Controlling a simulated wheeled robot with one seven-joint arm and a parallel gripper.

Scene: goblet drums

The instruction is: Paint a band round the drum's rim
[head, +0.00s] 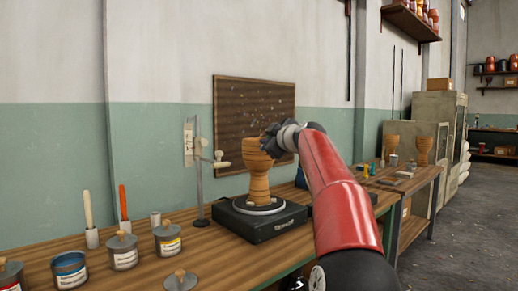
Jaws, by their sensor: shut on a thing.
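The goblet drum (259,186), banded tan and orange-brown, stands upright on a round turntable on a black box (262,224) on the wooden bench. My gripper (270,143) is at the right side of the drum's upper rim, in front of part of it. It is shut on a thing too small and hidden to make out. I cannot tell whether that thing touches the rim. An open can of blue paint (70,268) stands at the front left. A loose can lid (180,281) lies at the bench's front.
A metal stand (199,180) with a side arm rises close left of the drum. White-handled (88,210) and orange-handled (123,203) tools stand in holders; another holder (155,221) looks empty. Lidded cans (167,240) stand at left. Another bench (405,186) with goblet drums is at right.

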